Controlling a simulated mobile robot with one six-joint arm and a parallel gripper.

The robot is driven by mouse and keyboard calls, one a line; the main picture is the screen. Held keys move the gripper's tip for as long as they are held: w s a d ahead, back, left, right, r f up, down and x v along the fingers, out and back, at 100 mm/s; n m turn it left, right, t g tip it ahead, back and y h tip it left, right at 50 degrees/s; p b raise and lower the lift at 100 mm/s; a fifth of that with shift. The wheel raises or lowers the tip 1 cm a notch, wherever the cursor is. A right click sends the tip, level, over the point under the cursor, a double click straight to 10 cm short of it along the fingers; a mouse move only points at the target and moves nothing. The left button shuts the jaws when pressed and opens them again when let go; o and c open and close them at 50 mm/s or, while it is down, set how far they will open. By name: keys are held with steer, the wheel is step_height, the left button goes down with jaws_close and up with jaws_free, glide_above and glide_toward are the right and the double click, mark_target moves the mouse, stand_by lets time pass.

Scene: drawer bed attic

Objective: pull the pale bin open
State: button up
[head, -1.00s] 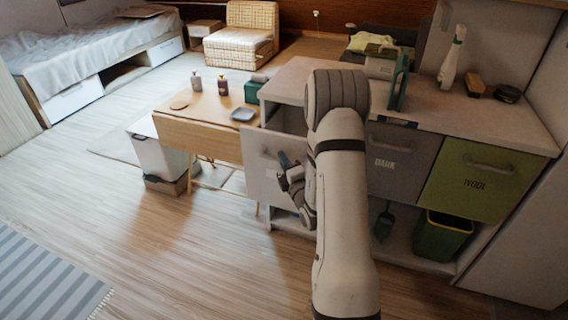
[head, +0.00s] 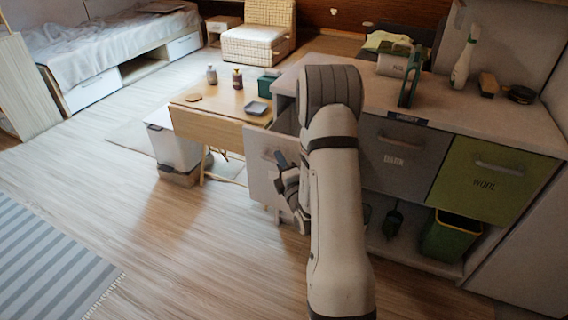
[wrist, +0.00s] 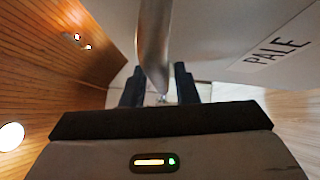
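The pale bin (head: 263,178) is the light front at the left end of the cabinet. It stands out from the cabinet face, partly open. In the wrist view its front fills the upper right and bears the label PALE (wrist: 277,50). A metal handle (wrist: 153,45) runs down between the two dark fingers of my gripper (wrist: 159,88). The fingers are around the handle and look closed on it; the exact contact is hard to see. In the head view my gripper (head: 290,185) is at the bin's front, partly hidden by my arm.
To the right are the grey dark bin (head: 397,158) and green wool bin (head: 490,172). A wooden table (head: 215,118) and a white box (head: 172,150) stand close to the left of the pale bin. The floor (head: 170,250) in front is clear.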

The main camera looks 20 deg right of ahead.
steer(key=shift+o, duration=0.8)
steer(key=shift+s+d, duration=0.1)
steer(key=shift+d, duration=0.1)
steer(key=s+f, duration=0.1)
steer(key=s, duration=0.6)
steer(key=shift+s+a, duration=0.15)
steer(key=shift+s, duration=0.2)
